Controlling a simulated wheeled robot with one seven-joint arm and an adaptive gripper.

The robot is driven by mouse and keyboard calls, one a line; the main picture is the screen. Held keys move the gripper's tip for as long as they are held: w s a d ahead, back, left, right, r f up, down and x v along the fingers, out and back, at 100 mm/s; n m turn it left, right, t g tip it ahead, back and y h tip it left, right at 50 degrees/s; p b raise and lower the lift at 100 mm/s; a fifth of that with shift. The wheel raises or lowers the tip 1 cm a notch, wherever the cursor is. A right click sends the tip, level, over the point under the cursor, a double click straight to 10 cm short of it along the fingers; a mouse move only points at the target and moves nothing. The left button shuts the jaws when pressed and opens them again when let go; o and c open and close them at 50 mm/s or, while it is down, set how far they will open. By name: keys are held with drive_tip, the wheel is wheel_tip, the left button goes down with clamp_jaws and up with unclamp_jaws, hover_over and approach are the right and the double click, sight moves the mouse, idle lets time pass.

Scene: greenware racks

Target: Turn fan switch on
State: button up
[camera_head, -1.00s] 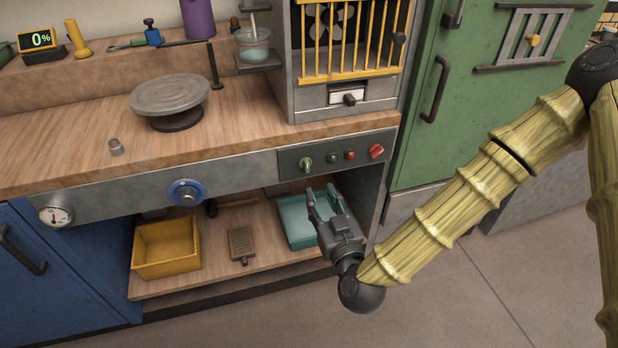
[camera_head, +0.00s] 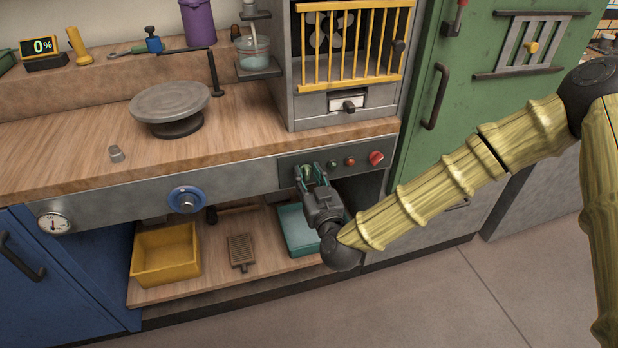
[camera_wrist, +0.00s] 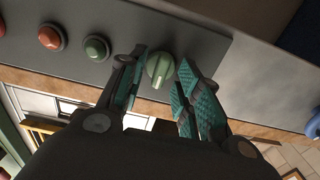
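A green knob (camera_wrist: 160,70) with a raised grip bar sits on the dark control panel (camera_head: 289,167) along the bench front. No label shows, so I cannot tell whether it is the fan switch. My gripper (camera_head: 309,172) is open at the panel, with one finger on each side of this knob. In the wrist view the teal finger pads flank the knob, and a small gap seems to remain; contact is unclear. A caged fan (camera_head: 330,30) stands behind yellow bars in the grey box above. A dark lever on a pale plate (camera_head: 348,104) is below the bars.
A green button (camera_wrist: 97,47) and a red button (camera_wrist: 50,37) sit close beside the knob, with a red switch (camera_head: 376,158) farther right. Below are a teal tray (camera_head: 290,230) and a yellow bin (camera_head: 165,255). The bench edge overhangs the shelf.

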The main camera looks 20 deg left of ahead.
clamp_jaws()
